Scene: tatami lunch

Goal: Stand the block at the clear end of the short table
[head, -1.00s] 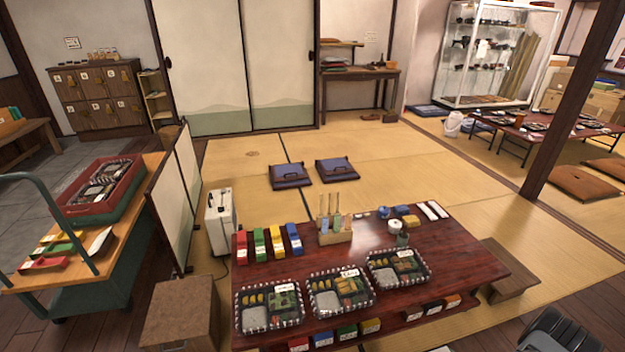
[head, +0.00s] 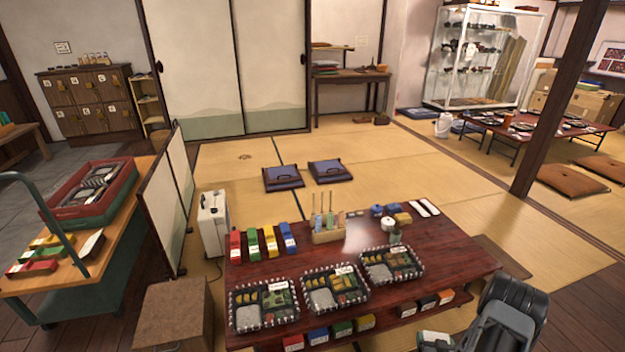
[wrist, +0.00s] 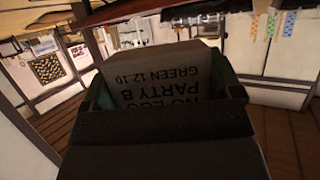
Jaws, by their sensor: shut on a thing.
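In the wrist view my gripper (wrist: 165,92) is shut on a pale block (wrist: 165,75) with dark upside-down lettering, "PARTY B, GREEN 12:10" among it. Greenish parts show at both sides of the block. In the head view my arm (head: 510,310) comes in at the lower right. A small white and green thing (head: 435,338), apparently the block, is cut by the bottom edge there, in front of the low dark red table (head: 450,248). The table's right end has bare top. Whether this is the short table I cannot tell.
Lunch trays (head: 392,265) line the table's front edge. Coloured boxes (head: 262,242), a wooden holder (head: 327,232) and small pots stand behind. Labelled boxes (head: 427,303) sit under the top. A brown stool (head: 172,312) and cart (head: 75,270) stand left.

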